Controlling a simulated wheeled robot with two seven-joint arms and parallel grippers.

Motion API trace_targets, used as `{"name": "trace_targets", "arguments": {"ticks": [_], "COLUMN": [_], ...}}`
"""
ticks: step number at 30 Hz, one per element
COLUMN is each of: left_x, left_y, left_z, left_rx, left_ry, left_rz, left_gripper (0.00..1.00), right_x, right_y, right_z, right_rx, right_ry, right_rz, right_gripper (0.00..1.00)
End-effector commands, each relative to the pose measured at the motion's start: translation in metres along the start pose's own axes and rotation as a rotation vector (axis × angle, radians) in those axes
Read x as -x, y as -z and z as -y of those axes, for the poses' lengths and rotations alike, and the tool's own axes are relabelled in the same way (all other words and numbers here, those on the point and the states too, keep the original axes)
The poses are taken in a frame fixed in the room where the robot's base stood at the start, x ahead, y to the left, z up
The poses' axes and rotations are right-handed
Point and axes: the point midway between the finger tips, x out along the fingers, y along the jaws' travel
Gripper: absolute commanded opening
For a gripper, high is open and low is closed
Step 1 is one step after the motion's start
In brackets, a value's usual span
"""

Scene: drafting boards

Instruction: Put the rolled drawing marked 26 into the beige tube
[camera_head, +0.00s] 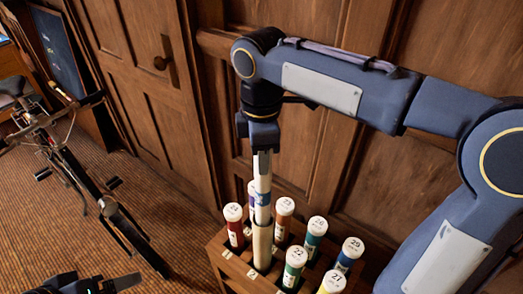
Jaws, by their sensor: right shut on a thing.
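My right gripper (262,152) points down and is shut on the top of a white rolled drawing (263,180) with a blue band. No number can be read on this roll. It stands upright directly over the beige tube (262,248), in line with it. The roll's lower end meets the tube's mouth in the picture; I cannot tell how far it is inside. My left gripper (95,285) shows only in part at the bottom left, far from the tube; its fingers are not clear.
A wooden rack (232,270) holds the beige tube and several colored tubes with numbered white caps, such as a red one (235,232) and a green one (293,274), close around it. A paneled wooden wall (290,150) stands behind. A bicycle (75,170) stands left on carpet.

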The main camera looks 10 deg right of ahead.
Motion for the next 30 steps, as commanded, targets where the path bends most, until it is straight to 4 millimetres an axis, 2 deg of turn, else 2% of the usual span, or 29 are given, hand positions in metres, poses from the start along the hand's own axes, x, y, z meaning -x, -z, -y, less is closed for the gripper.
{"name": "trace_targets", "arguments": {"ticks": [9, 10, 15, 24, 26, 30], "left_x": [-0.001, -0.001, -0.001, -0.001, 0.000, 0.002], "left_y": [0.000, 0.000, 0.000, 0.000, 0.000, 0.001], "left_z": [0.000, 0.000, 0.000, 0.000, 0.000, -0.001], "left_rx": [0.000, 0.000, 0.000, 0.000, 0.000, 0.000], "left_ry": [0.000, 0.000, 0.000, 0.000, 0.000, 0.000], "left_rz": [0.000, 0.000, 0.000, 0.000, 0.000, 0.000], "left_gripper": [0.81, 0.81, 0.81, 0.81, 0.81, 0.81], "right_x": [-0.002, -0.002, -0.002, 0.000, 0.005, 0.026], "right_y": [0.000, 0.000, 0.000, 0.000, 0.000, 0.001], "right_z": [0.000, 0.000, 0.000, 0.000, 0.000, -0.001], "right_rx": [0.000, 0.000, 0.000, 0.000, 0.000, 0.000], "right_ry": [0.000, 0.000, 0.000, 0.000, -0.001, -0.003], "right_rz": [0.000, 0.000, 0.000, 0.000, -0.001, -0.003], "right_gripper": [0.00, 0.35, 0.58, 0.58, 0.58, 0.58]}}
